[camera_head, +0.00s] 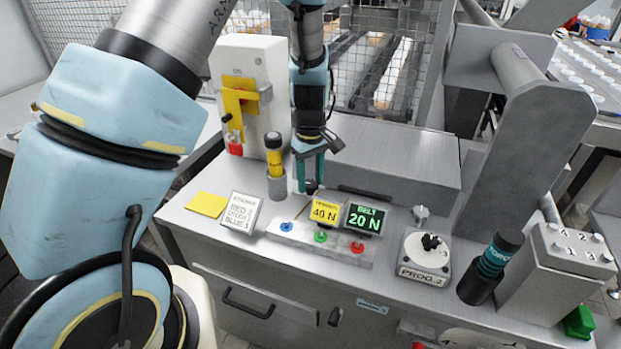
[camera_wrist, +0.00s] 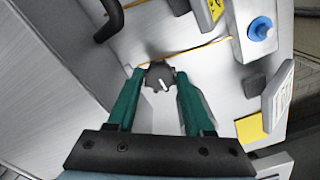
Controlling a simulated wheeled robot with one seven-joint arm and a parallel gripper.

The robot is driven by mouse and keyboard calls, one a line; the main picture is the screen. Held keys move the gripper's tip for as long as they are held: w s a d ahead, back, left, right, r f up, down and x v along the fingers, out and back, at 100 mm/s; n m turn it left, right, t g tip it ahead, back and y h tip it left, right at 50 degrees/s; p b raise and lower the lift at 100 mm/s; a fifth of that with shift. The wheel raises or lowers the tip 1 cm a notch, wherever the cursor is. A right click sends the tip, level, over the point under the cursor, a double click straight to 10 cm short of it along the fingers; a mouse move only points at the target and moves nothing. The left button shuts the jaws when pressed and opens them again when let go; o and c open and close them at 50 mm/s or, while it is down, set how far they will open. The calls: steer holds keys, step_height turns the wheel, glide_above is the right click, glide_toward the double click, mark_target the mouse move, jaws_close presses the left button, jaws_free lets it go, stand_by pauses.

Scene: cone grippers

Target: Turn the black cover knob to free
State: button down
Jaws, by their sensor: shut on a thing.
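The black cover knob (camera_wrist: 158,77) is a small lobed knob with a white mark, in the upper middle of the wrist view. In the head view the knob (camera_head: 312,188) is a small dark shape on the steel bench top, partly hidden by my fingers. My gripper (camera_head: 310,182) points down over it with two green fingers. In the wrist view my gripper (camera_wrist: 158,74) has its fingertips on either side of the knob, shut on it. The white mark points toward the lower right in the wrist view.
A steel box (camera_head: 400,165) with a black handle is behind. A PROG.2 dial (camera_head: 427,255) is right.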

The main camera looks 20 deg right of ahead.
mark_target(311, 184)
steer(key=shift+c, duration=1.4)
jaws_free()
step_height(311, 184, up, 11)
steer(key=b, duration=0.2)
steer(key=shift+f, duration=0.1)
